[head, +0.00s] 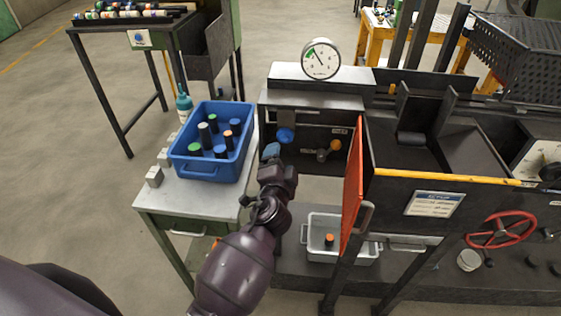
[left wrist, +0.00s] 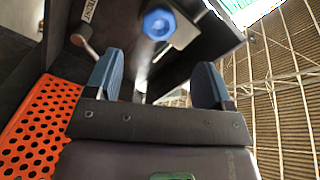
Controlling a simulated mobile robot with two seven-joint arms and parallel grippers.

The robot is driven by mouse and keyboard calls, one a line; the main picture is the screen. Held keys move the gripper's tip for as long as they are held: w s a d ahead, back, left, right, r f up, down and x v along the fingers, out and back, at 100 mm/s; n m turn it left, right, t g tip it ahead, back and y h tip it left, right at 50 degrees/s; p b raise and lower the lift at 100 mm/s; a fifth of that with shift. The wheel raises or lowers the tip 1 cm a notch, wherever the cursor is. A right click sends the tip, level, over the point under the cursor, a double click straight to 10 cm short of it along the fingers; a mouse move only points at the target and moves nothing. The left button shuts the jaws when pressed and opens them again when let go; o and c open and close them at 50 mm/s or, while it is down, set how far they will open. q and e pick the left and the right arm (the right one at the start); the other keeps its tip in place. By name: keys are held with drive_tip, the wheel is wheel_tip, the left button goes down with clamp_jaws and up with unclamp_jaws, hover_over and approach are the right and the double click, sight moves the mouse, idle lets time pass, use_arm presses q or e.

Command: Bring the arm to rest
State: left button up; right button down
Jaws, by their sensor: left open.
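My left arm comes up from the bottom middle of the head view. Its gripper (head: 271,152) has blue fingers and is in front of the furnace's open front compartment, just right of the blue crate. In the left wrist view the two fingers stand wide apart with nothing between them (left wrist: 160,85). A blue knob (head: 285,135) is close beyond the fingers, and it also shows in the left wrist view (left wrist: 160,24), apart from them. My right gripper does not show.
The orange door (head: 352,185) stands swung open right of my arm. A blue crate (head: 211,172) with several cylinders sits on the left table (head: 190,207). A white bin (head: 322,256) stands low under the furnace. An orange knob (head: 336,145) and a gauge (head: 321,59) are on the furnace.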

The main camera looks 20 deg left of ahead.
use_arm(q)
drive_tip(key=s+a+f+n+g+h, duration=0.1)
drive_tip(key=s+a+f+n+g, duration=0.1)
drive_tip(key=s+f, duration=0.4)
drive_tip(key=s+a+f+n+g+h, duration=0.2)
drive_tip(key=s+f, duration=0.4)
drive_tip(key=s, duration=0.7)
drive_tip(key=s+a+f+n+g+h, duration=0.1)
drive_tip(key=s+a+f+n+g, duration=0.1)
drive_tip(key=s+f, duration=0.4)
drive_tip(key=s+a+n, duration=0.1)
drive_tip(key=s+n, duration=0.1)
drive_tip(key=s, duration=0.1)
drive_tip(key=shift+s+f+n, duration=0.15)
drive_tip(key=shift+s+n, duration=0.1)
drive_tip(key=shift+n, duration=0.05)
